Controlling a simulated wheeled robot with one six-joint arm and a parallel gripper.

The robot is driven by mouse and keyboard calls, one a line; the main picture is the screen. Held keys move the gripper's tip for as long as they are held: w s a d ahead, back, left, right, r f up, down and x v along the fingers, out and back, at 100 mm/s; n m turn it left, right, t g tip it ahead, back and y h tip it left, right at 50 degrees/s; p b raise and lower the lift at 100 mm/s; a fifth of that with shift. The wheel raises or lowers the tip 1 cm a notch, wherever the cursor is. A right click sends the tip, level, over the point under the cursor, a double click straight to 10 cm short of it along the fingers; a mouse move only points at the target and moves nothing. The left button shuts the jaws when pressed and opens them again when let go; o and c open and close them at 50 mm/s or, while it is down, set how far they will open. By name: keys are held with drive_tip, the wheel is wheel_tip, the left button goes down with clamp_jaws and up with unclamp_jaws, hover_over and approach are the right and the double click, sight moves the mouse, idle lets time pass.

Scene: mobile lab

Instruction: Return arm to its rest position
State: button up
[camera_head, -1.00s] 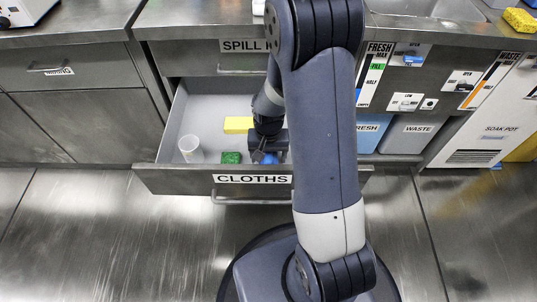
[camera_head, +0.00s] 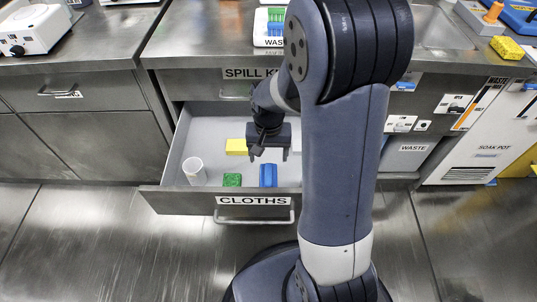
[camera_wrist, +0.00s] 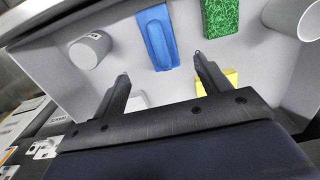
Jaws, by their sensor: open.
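My gripper (camera_head: 268,154) is open and empty above the open drawer (camera_head: 205,120), which is labelled CLOTHS. In the wrist view my gripper's two fingers (camera_wrist: 160,82) are spread apart with nothing between them. A blue block-like item (camera_head: 268,176) lies in the drawer below my gripper; it also shows in the wrist view (camera_wrist: 157,38), beyond the fingertips and apart from them. My arm rises from the base at the front and bends over toward the drawer, hiding its right part.
The drawer also holds a yellow block (camera_head: 236,147), a green sponge (camera_head: 232,180) and a white cup (camera_head: 194,171). A closed drawer labelled SPILL (camera_head: 235,90) sits above. The counter (camera_head: 205,35) is behind. The floor in front is clear.

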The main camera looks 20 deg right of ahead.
sight(268, 173)
wheel_tip(268, 173, down, 12)
drive_tip(key=b, duration=0.4)
drive_tip(key=shift+f+b, duration=0.2)
drive_tip(key=shift+b, duration=0.1)
drive_tip(key=shift+r+p, duration=0.95)
drive_tip(key=shift+r, duration=1.1)
